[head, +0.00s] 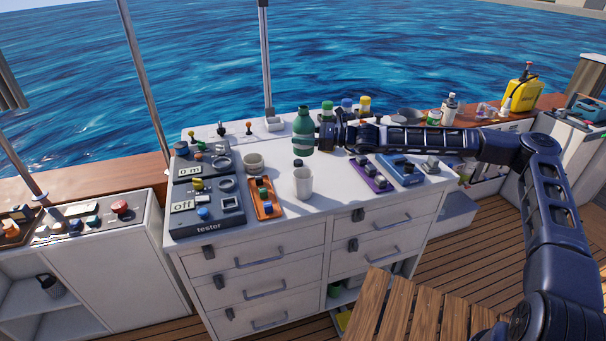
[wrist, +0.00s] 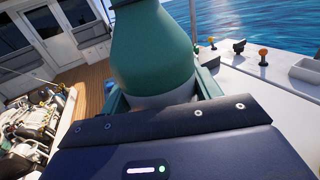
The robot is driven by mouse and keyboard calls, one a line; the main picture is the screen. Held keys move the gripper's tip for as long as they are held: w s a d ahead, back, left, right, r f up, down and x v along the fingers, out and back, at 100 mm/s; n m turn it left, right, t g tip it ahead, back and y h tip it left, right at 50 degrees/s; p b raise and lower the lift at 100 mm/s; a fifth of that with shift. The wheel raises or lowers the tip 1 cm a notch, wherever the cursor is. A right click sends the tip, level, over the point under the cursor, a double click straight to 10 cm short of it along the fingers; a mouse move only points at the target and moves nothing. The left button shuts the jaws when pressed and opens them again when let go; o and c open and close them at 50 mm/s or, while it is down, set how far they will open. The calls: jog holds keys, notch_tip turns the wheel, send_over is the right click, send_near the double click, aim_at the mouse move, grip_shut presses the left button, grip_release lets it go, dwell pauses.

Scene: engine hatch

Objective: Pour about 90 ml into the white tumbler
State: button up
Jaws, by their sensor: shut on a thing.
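My gripper (head: 318,137) is shut on a green bottle (head: 303,127) with a pale band, reaching in from the right. The bottle looks upright, above and behind the white tumbler (head: 303,184). The tumbler stands upright on the white counter near its front edge; its inside is too small to read. In the wrist view the green bottle (wrist: 155,45) fills the top middle, between the fingers of my gripper (wrist: 163,100). The tumbler does not show there. No stream of liquid is visible.
A beige mug (head: 254,164) and an orange button box (head: 264,197) stand left of the tumbler, beside the grey tester (head: 212,219). A purple switch box (head: 371,176) and a blue one (head: 401,170) lie to the right. Several capped bottles stand behind my gripper.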

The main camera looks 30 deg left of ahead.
aim_at(307, 134)
jog(key=shift+s+d+r+n+g+h, duration=0.3)
jog(key=shift+s+n+g, duration=0.15)
jog(key=shift+g, duration=0.15)
jog(key=shift+s+d+r+n+g+h, duration=0.15)
jog(key=shift+s+d+n+g+h, duration=0.1)
jog(key=shift+s+n+g, duration=0.3)
jog(key=shift+s+d+r+n+g+h, duration=0.5)
jog(key=shift+d+n+g+h, duration=0.1)
jog(key=shift+g, duration=0.3)
jog(key=shift+s+d+r+n+g+h, duration=0.45)
jog(key=shift+d+r+n+g, duration=0.1)
jog(key=shift+g, duration=0.3)
jog(key=s+d+r+n+g+h, duration=0.2)
jog(key=d+r+n+g+h, duration=0.35)
jog(key=d+r+h, duration=0.35)
jog(key=shift+y, duration=0.7)
jog(key=f, duration=2.3)
jog(key=shift+s+d+f, duration=0.2)
jog(key=shift+f, duration=0.1)
